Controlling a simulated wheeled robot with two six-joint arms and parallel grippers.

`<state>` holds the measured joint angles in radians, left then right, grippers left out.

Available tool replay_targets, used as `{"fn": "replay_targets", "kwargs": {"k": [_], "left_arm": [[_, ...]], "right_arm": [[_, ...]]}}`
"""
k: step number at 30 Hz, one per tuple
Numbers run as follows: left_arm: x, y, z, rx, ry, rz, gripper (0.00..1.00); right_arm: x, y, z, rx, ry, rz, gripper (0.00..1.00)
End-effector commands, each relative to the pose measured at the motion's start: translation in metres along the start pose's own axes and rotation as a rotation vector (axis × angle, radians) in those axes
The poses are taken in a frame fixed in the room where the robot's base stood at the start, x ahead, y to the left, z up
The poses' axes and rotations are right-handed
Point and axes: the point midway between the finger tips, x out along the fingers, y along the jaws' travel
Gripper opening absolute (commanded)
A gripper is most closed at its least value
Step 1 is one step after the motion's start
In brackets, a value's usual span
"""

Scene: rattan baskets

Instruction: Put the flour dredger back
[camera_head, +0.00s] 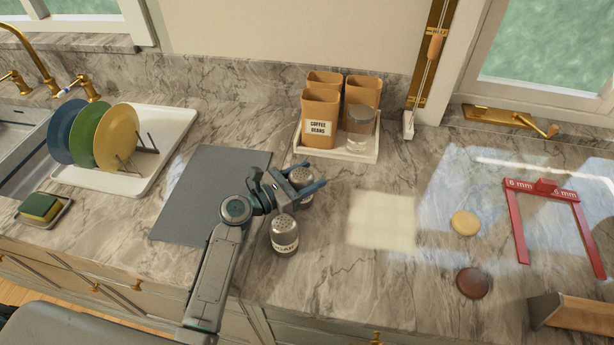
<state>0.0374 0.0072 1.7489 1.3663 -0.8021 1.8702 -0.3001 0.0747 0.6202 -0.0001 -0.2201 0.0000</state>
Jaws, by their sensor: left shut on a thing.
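The near dredger (284,234) stands upright with a label too small to read surely. I cannot tell which one holds flour, nor whether the far one touches the counter. A white tray (341,155) at the back holds orange-brown canisters (320,110), one labelled coffee beans, and a clear glass jar (360,122). My right gripper is not in view.
A grey mat (190,200) lies left of my gripper, beyond it a dish rack (172,150) with plates. A pale round (465,223), a dark red round (472,283), a red frame (522,235) and a wooden piece (572,314) are at right.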

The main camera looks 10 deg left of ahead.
Motion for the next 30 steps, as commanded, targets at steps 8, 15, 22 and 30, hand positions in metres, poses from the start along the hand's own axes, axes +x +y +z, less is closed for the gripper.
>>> {"fn": "replay_targets", "kwargs": {"k": [8, 15, 22, 30], "left_arm": [[0.000, 0.000, -0.002, 0.000, -0.001, 0.000, 0.27], [0.000, 0.000, -0.005, 0.000, 0.000, 0.000, 0.75], [0.000, 0.000, -0.005, 0.000, 0.000, 0.000, 0.75], [-0.022, 0.000, -0.006, 0.004, 0.003, 0.000, 0.75]], "right_arm": [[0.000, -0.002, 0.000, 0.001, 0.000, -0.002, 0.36], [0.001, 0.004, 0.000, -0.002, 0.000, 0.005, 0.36], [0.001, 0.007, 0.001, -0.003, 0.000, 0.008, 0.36], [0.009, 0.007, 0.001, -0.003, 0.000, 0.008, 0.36]]}}
